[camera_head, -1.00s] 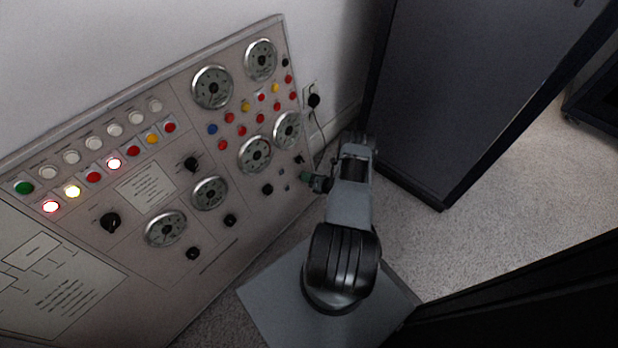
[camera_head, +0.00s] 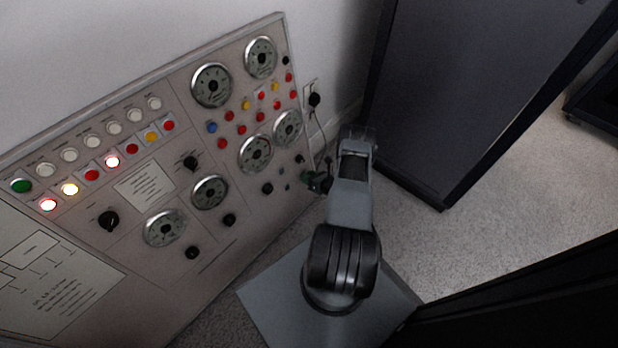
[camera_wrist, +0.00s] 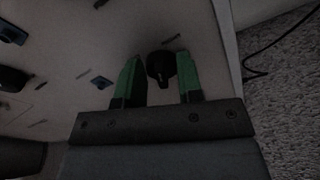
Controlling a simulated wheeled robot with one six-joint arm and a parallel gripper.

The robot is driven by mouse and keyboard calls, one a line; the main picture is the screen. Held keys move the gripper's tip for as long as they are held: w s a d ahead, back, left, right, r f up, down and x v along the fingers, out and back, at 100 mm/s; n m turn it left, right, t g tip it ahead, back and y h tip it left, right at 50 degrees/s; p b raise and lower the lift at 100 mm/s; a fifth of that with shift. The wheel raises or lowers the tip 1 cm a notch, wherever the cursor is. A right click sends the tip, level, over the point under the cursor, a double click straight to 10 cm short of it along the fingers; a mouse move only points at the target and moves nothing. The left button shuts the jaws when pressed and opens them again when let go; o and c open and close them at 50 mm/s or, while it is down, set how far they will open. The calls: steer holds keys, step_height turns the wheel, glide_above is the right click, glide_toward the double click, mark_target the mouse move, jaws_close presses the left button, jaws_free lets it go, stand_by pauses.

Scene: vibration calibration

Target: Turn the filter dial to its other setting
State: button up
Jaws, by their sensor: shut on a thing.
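A black dial (camera_wrist: 160,68) sits on the lower right part of the light grey panel (camera_head: 232,262), near its right edge. It is the knob between my gripper's green fingers, and I take it as the filter dial; its label is not readable. My gripper (camera_wrist: 158,80) is shut on the dial, with one finger on each side. In the wrist view the right finger lies close against it, while a gap seems to show at the left finger. In the head view my gripper (camera_head: 308,179) is small and dark at the panel's right edge, and the dial is hidden there.
The panel carries round gauges (camera_head: 211,86), coloured lamps (camera_head: 112,162) and other black knobs (camera_head: 108,221). A socket with a plug and cable (camera_head: 314,99) is on the wall just right of the panel. A dark cabinet (camera_head: 460,90) stands close to my arm's right.

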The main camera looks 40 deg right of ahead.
steer(key=n, duration=0.4)
steer(key=a+n+h+b, duration=0.1)
steer(key=n, duration=0.3)
steer(key=n+b, duration=0.1)
steer(key=n, duration=0.3)
steer(key=shift+s+a+f+t+h, duration=0.1)
steer(key=shift+s+a+t+h, duration=0.1)
steer(key=shift+t+h, duration=0.15)
steer(key=shift+n, duration=0.3)
steer(key=o, duration=0.8)
steer(key=shift+w+a, duration=0.1)
steer(key=shift+c, duration=0.2)
steer(key=shift+o, duration=0.5)
